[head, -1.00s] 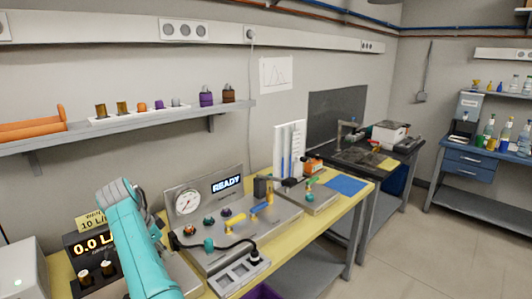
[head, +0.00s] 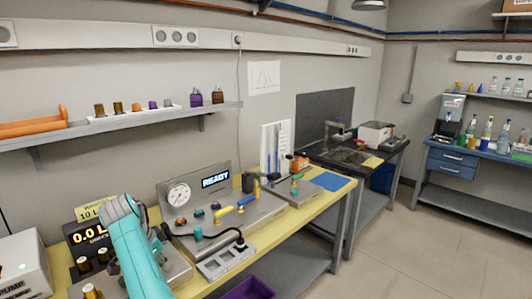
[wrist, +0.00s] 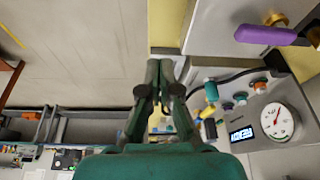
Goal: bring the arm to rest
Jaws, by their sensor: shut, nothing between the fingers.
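My teal arm (head: 140,262) stands folded at the lower left in the head view, in front of the yellow bench (head: 325,200). My gripper (wrist: 164,66) shows dark green in the middle of the wrist view. Its fingers are together, with nothing between them. It appears clear of the control panel (wrist: 262,118), which lies to its right in that view. In the head view I cannot make out the fingertips behind the arm.
The panel with a dial (head: 178,194) and a READY display (head: 215,180) stands on the bench beside my arm. A wall shelf (head: 150,121) holds bottles. A purple bin (head: 250,289) sits low in front. Open floor (head: 440,250) lies right.

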